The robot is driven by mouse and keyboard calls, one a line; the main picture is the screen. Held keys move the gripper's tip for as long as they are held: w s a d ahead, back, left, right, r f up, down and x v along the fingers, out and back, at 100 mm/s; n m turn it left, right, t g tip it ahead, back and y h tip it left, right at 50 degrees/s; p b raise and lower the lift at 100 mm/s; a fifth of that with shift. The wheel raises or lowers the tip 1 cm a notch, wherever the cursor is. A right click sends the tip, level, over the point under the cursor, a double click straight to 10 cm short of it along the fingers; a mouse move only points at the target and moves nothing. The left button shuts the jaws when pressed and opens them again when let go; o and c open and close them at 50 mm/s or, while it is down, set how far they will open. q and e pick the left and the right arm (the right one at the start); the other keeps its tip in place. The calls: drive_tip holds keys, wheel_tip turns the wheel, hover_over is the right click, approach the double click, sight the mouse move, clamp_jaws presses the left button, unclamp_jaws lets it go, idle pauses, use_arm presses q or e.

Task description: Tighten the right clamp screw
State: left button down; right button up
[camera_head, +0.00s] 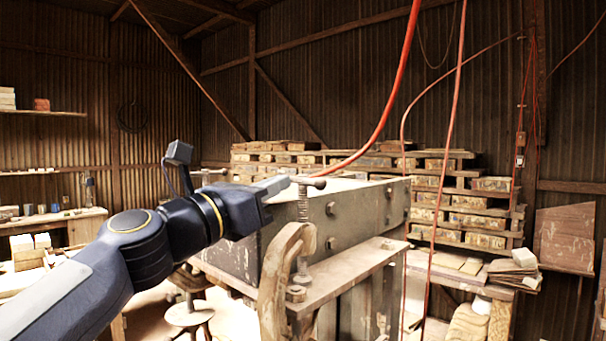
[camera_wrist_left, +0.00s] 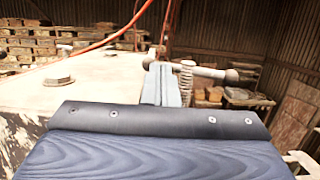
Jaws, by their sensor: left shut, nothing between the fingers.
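A clamp screw (camera_head: 303,205) stands upright at the near corner of the press, with a T-bar handle (camera_head: 308,181) across its top. A worn curved clamp body (camera_head: 272,285) is below it. My left gripper (camera_head: 284,184) reaches in from the left, shut and empty, its tips close beside the handle. In the left wrist view the shut fingers (camera_wrist_left: 161,84) lie just left of the threaded screw (camera_wrist_left: 186,82), and the handle bar (camera_wrist_left: 212,72) extends to the right. I cannot tell whether the fingertips touch the handle. My right gripper is not in view.
The grey metal press box (camera_head: 345,218) with bolt heads stands behind the screw. Red hoses (camera_head: 385,105) hang over it. Stacked bricks on shelves (camera_head: 455,205) line the back wall. A stool (camera_head: 188,312) stands at lower left.

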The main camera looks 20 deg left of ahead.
use_arm(q)
drive_tip(key=shift+w+d+r, duration=0.1)
drive_tip(key=shift+w+d, duration=0.1)
drive_tip(key=shift+w, duration=0.3)
drive_tip(key=shift+w+d, duration=0.2)
drive_tip(key=shift+w, duration=0.25)
drive_tip(key=shift+s, duration=0.1)
drive_tip(key=s+a, duration=0.4)
drive_tip(key=s, duration=0.6)
drive_tip(key=shift+a, duration=0.15)
drive_tip(key=shift+f, duration=0.2)
